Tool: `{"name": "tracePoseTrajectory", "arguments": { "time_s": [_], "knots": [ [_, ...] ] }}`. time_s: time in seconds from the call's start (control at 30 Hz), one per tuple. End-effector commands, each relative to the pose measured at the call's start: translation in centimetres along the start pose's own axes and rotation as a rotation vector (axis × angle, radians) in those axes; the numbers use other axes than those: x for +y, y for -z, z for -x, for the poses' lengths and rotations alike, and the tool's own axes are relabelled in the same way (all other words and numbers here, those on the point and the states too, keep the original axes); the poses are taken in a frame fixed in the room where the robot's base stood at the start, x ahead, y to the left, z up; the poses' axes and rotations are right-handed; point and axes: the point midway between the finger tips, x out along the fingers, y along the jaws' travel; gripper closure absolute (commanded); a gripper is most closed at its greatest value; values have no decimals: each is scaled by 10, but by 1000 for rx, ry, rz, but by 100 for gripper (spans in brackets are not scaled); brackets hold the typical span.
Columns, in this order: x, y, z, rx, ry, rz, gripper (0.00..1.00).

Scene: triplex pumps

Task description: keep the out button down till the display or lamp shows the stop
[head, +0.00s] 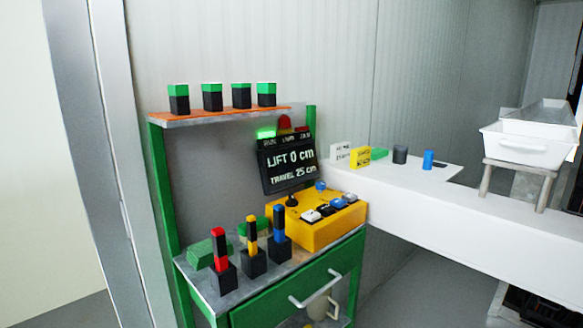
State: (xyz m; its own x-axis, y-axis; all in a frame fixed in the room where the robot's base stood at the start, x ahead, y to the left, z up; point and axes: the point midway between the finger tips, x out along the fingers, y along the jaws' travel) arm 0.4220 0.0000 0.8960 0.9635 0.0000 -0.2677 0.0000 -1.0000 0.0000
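A yellow control box (325,228) sits on the green bench. On its top are a white button (311,215), a black button (326,210), blue-topped controls (339,203) and a small blue knob (320,186). The button labels are too small to read, so I cannot tell which is the out button. Behind the box, a black display (288,165) reads "LIFT 0 cm" and "TRAVEL 25 cm". Above it, a green lamp (266,133) glows on the left, with a red dome (285,123) and a small red lamp (302,129) beside it. My gripper is not in view.
Red, yellow and blue-topped posts (254,250) stand on the bench front, left of the box. Several green-and-black blocks (212,97) line the orange shelf (225,115).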

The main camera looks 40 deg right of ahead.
Motion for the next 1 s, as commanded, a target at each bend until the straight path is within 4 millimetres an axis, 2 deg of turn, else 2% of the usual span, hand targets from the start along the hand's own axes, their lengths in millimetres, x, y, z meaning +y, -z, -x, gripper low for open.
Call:
{"name": "tracePoseTrajectory", "arguments": {
  "time_s": [0.13, 1.0],
  "knots": [
    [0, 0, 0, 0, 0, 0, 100],
    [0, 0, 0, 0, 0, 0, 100]
  ]
}}
